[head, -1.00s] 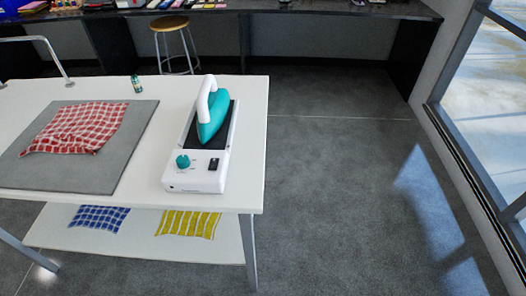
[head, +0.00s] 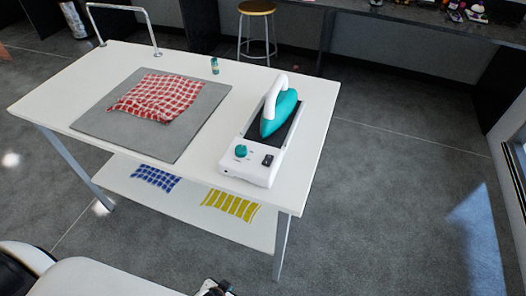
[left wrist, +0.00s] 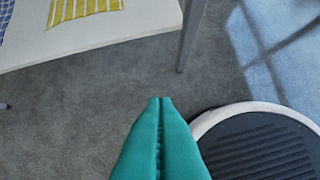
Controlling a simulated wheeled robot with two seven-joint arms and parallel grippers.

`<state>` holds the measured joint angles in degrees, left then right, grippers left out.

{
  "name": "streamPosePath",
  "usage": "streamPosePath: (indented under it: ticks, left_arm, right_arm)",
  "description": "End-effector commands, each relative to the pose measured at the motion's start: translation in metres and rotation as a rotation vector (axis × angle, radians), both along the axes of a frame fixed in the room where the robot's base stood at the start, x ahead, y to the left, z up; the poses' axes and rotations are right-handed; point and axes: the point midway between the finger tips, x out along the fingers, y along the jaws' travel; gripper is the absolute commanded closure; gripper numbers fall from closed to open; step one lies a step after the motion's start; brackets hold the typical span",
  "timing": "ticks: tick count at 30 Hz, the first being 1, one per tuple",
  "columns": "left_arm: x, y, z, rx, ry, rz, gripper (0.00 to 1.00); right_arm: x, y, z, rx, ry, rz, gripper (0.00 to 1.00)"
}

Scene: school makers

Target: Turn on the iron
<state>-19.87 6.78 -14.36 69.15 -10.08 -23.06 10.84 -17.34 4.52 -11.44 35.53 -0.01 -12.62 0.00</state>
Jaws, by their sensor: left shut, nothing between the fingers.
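The iron (head: 285,107), with a teal body and white handle, rests on the black pad of a white base unit (head: 258,175) near the table's right end. The unit's front has a teal knob (head: 241,151) and a black rocker switch (head: 267,160). The switch's position is too small to tell. My left gripper (left wrist: 160,103), with teal fingers, is shut and empty in the left wrist view. It is over the floor, apart from the iron and its unit, which are outside that view. My right gripper is not in view.
The white table (head: 205,172) holds a grey mat (head: 190,127) with a red checked cloth (head: 160,97), and a small can (head: 214,66). Its lower shelf (head: 120,182) bears blue and yellow cloths. A stool (head: 257,8) stands behind. The floor right of the table is clear.

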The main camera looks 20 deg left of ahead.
Motion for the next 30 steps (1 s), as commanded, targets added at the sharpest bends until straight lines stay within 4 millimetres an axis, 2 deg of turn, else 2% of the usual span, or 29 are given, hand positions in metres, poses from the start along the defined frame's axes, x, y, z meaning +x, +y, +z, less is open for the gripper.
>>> streamPosePath:
  ticks: [1, 2, 3, 5, 6, 8, 9, 12, 15, 18, 21, 30]
  left_arm:
    - [0.028, -0.008, 0.052, -0.006, -0.074, -0.001, 1.00]
    - [0.043, -0.012, 0.076, -0.010, -0.113, 0.002, 1.00]
    - [0.062, -0.017, 0.110, -0.017, -0.168, 0.008, 1.00]
    - [0.087, -0.025, 0.164, -0.028, -0.252, 0.018, 1.00]
    - [0.100, -0.030, 0.202, -0.037, -0.307, 0.028, 1.00]
    - [0.117, -0.035, 0.258, -0.052, -0.390, 0.044, 1.00]
    - [0.125, -0.038, 0.293, -0.064, -0.440, 0.058, 1.00]
    - [0.136, -0.042, 0.367, -0.094, -0.548, 0.089, 1.00]
    - [0.139, -0.044, 0.425, -0.123, -0.635, 0.115, 1.00]
    - [0.140, -0.044, 0.467, -0.147, -0.697, 0.136, 1.00]
    - [0.139, -0.043, 0.487, -0.161, -0.731, 0.148, 1.00]
    - [0.139, -0.043, 0.492, -0.166, -0.741, 0.152, 1.00]
  right_arm:
    - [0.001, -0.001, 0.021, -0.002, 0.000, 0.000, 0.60]
    - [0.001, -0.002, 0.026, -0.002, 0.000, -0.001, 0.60]
    - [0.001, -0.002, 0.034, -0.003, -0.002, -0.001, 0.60]
    - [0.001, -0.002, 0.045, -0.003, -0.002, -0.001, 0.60]
    - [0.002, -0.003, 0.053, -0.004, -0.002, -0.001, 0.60]
    - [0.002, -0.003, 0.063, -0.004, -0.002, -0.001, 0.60]
    - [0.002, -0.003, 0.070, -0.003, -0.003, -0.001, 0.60]
    - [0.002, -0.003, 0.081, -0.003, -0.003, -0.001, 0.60]
    - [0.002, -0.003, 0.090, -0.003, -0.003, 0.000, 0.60]
    - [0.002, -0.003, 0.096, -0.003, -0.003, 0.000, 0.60]
    - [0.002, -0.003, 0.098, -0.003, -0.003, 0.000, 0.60]
    - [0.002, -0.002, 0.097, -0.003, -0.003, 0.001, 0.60]
